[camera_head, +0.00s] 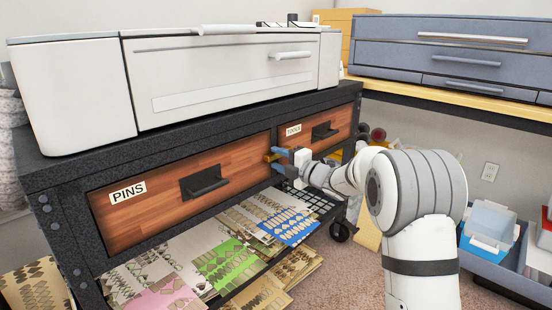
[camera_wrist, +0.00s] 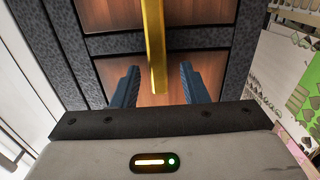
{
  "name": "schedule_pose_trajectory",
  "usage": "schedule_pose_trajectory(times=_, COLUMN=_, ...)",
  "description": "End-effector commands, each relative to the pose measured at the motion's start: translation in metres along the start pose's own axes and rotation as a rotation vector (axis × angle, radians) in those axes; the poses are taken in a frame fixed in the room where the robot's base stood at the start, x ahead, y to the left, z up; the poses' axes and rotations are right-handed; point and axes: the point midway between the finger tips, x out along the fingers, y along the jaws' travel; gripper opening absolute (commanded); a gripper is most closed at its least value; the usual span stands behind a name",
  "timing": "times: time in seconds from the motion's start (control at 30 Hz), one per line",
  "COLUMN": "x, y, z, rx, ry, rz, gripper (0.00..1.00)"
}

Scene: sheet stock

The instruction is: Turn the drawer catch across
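The yellow drawer catch (camera_wrist: 156,45) shows in the wrist view as a long bar, crossing the dark divider between two wooden drawer fronts. Its lower end lies between my gripper's two blue fingers (camera_wrist: 157,85), with a visible gap on each side. My gripper is open around the bar and not clamped on it. In the head view my gripper (camera_head: 277,161) is at the cabinet front, between the PINS drawer (camera_head: 150,215) and the TOOLS drawer (camera_head: 338,122). The catch is small there and partly hidden by the fingers. Both drawers look shut.
A large white case (camera_head: 75,95) stands on the dark cabinet. Black handles (camera_head: 204,183) stick out from the drawer fronts. Below, an open shelf holds patterned sheets (camera_head: 228,262). A blue-grey bin (camera_head: 510,265) stands on the floor at right.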

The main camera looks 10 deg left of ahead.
Motion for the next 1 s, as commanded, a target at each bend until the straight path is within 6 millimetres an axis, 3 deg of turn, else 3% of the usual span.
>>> schedule_pose_trajectory(times=0.2, x=-0.039, y=0.003, z=0.001, rx=0.003, ry=-0.003, rz=-0.002, gripper=0.4)
schedule_pose_trajectory(times=0.4, x=-0.063, y=0.002, z=0.001, rx=0.001, ry=-0.002, rz=0.0, gripper=0.4)
schedule_pose_trajectory(times=0.77, x=-0.067, y=0.001, z=0.001, rx=0.001, ry=-0.001, rz=0.0, gripper=0.4)
schedule_pose_trajectory(times=0.87, x=-0.069, y=0.011, z=0.003, rx=0.012, ry=-0.024, rz=-0.007, gripper=0.4)
schedule_pose_trajectory(times=1.0, x=-0.083, y=0.055, z=0.015, rx=0.086, ry=-0.148, rz=-0.046, gripper=0.4)
